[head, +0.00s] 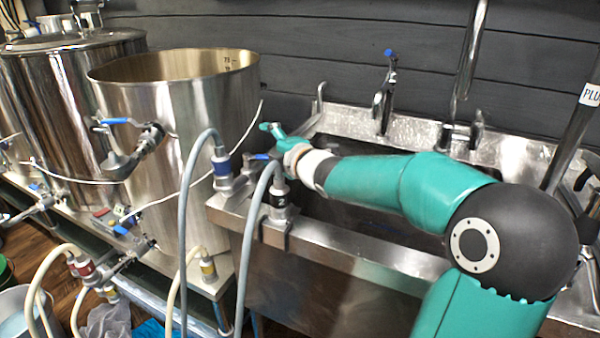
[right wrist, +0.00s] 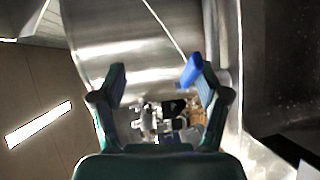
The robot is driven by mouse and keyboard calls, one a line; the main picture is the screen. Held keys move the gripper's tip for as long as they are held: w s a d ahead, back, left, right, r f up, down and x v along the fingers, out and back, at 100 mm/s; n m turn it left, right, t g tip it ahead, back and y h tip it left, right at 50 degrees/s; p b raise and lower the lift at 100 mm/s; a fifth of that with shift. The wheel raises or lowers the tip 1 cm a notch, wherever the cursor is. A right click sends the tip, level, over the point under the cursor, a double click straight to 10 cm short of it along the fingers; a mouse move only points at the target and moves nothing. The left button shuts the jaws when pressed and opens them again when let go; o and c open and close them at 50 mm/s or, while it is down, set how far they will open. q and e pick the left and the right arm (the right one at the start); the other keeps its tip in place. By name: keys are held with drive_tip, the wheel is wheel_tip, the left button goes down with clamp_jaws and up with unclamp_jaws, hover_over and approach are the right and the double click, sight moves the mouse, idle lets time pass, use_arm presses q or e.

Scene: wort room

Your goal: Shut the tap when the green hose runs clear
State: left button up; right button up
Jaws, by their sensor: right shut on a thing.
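My right gripper (head: 268,128) reaches left over the sink's near left corner, beside a small blue-levered tap (head: 258,157). In the right wrist view its two fingers (right wrist: 155,75) stand apart. A bright blue piece (right wrist: 191,71), which looks like a tap lever, is against the right-hand finger. The gripper's hold is partly hidden in the head view. No hose is plainly green. Two grey hoses, one left (head: 184,235) and one right (head: 248,240), run down from fittings at the sink corner. I see no running liquid. My left gripper is out of view.
A tall open steel kettle (head: 180,110) with a blue-levered valve (head: 118,122) stands left of the sink (head: 350,255). Cream hoses (head: 50,265) and fittings crowd the lower left. Faucets (head: 384,100) rise behind the basin.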

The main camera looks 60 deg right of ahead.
drive_tip(key=shift+o, duration=0.7)
drive_tip(key=shift+t, duration=0.3)
drive_tip(key=shift+s+a+r, duration=0.35)
drive_tip(key=shift+s+r, duration=0.1)
drive_tip(key=shift+s, duration=0.2)
drive_tip(key=shift+s+a+r, duration=0.35)
drive_tip(key=shift+s+r, duration=0.05)
drive_tip(key=shift+s, duration=0.25)
drive_tip(key=shift+s+a+r, duration=0.35)
drive_tip(key=shift+s+r, duration=0.1)
drive_tip(key=shift+s, duration=0.2)
drive_tip(key=shift+v, duration=1)
drive_tip(key=c, duration=0.4)
drive_tip(key=s+a, duration=0.1)
drive_tip(key=s, duration=0.1)
drive_tip(key=s+a+p, duration=0.1)
drive_tip(key=s+a, duration=0.1)
drive_tip(key=s, duration=0.1)
drive_tip(key=s+a, duration=0.2)
drive_tip(key=shift+s+a+f, duration=0.2)
drive_tip(key=shift+a+f, duration=0.05)
drive_tip(key=shift+f, duration=0.1)
